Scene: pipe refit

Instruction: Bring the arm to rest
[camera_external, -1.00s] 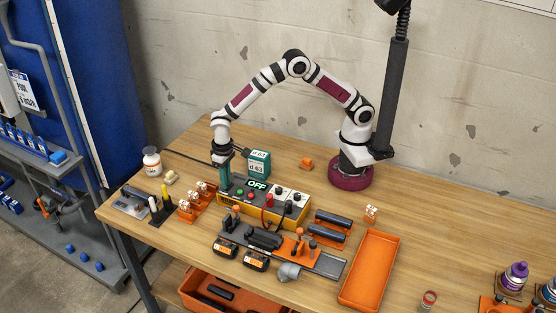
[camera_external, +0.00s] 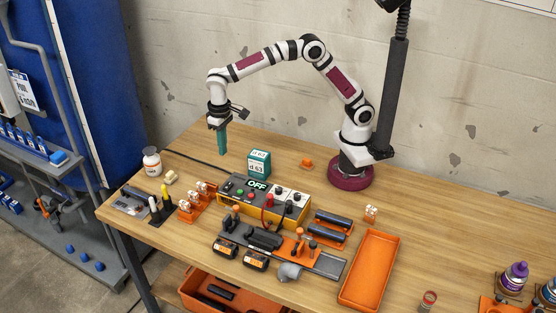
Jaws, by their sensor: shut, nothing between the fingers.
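My gripper (camera_external: 222,151) hangs from the white and maroon arm over the back left part of the wooden table. Its teal fingers point straight down and are shut with nothing between them. The fingertips are clear of the table and of everything on it. The arm reaches left from its maroon base in an arch. The control box (camera_external: 266,204) with a display reading OFF stands below and to the right of the gripper.
A teal and white box (camera_external: 259,163) stands right of the gripper. An orange tray (camera_external: 368,270) lies at the front right. The table's right part (camera_external: 450,230) is mostly clear.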

